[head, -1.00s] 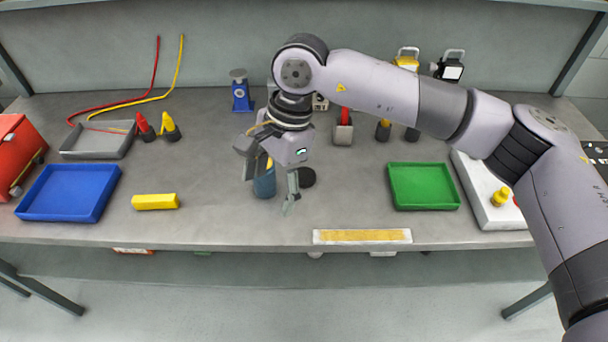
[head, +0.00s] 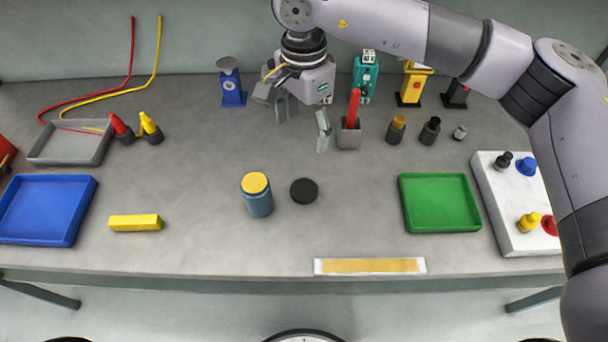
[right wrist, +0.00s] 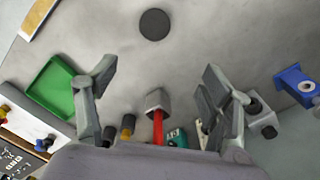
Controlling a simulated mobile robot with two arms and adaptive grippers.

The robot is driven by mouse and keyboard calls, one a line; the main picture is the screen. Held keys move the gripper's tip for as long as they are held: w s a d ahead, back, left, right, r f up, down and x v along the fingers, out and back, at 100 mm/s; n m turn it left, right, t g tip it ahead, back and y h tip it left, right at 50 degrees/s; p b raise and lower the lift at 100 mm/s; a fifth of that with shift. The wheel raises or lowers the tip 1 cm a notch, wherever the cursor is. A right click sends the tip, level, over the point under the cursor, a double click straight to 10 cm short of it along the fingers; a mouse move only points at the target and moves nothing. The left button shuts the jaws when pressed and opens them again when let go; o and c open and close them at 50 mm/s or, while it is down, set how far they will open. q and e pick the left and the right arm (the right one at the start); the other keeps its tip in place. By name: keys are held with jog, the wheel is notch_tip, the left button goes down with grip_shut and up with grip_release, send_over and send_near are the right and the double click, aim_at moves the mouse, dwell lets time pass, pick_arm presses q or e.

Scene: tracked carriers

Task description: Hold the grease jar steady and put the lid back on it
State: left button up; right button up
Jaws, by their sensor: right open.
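The grease jar (head: 257,203) is a blue-grey cylinder standing upright on the bench, its round yellow top uncovered. The lid (head: 303,191), a flat black disc, lies on the bench just right of the jar, apart from it. The lid also shows at the top of the right wrist view (right wrist: 154,24); the jar does not show there. My right gripper (head: 303,122) is open and empty, behind the jar and lid, near the grey holder. Its two spread fingers show in the right wrist view (right wrist: 160,70). My left gripper is in neither view.
A grey holder with a red-handled tool (head: 349,137) stands close to my right gripper. A green tray (head: 440,228) lies right, a blue tray (head: 45,237) left. A yellow block (head: 135,222) lies left of the jar. The bench around jar and lid is clear.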

jog(key=s, duration=0.2)
jog(key=p, duration=0.4)
send_over(305, 189)
jog(key=f, duration=1)
jog(key=shift+w+a+f, duration=0.1)
jog(key=shift+w+f, duration=0.25)
jog(key=shift+f, duration=0.55)
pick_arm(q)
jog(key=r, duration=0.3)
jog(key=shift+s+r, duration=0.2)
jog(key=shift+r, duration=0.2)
pick_arm(e)
jog(key=shift+f, duration=0.15)
jog(key=f, duration=0.1)
jog(key=f+p, duration=0.1)
jog(key=f, duration=0.1)
jog(key=f+p, duration=0.1)
jog(key=shift+s+f, duration=0.2)
jog(key=shift+s, duration=0.15)
jog(key=shift+f, duration=0.25)
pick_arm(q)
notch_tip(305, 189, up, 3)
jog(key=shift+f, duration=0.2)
